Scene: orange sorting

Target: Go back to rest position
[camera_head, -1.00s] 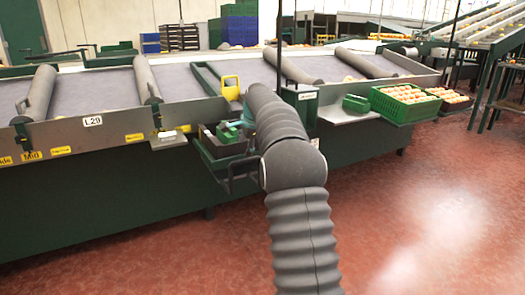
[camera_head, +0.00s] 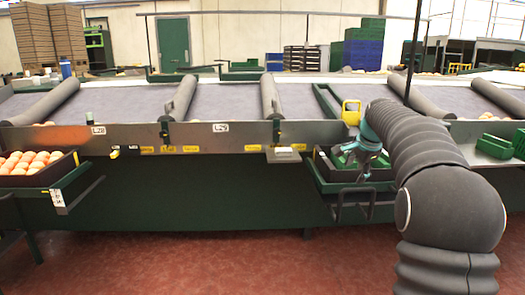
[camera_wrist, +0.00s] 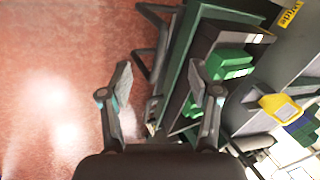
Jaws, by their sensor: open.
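My gripper (camera_wrist: 160,90) is open in the wrist view, with its two fingers spread wide and nothing between them. In the head view my gripper (camera_head: 362,152) is a small teal and grey shape at the end of my arm. It hangs close over a dark tray (camera_head: 325,168) on the front of the sorting bench (camera_head: 230,138). The tray holds green items, and green blocks (camera_wrist: 230,65) also show right of the fingers in the wrist view. My arm runs down to the lower right and hides part of the bench.
A crate of oranges (camera_head: 62,180) stands on a stand at the left. Green boxes (camera_head: 494,146) are at the bench's right. A yellow item (camera_head: 351,112) sits behind my gripper. A metal bracket (camera_head: 352,210) juts out below the tray. The red floor (camera_head: 180,262) in front is clear.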

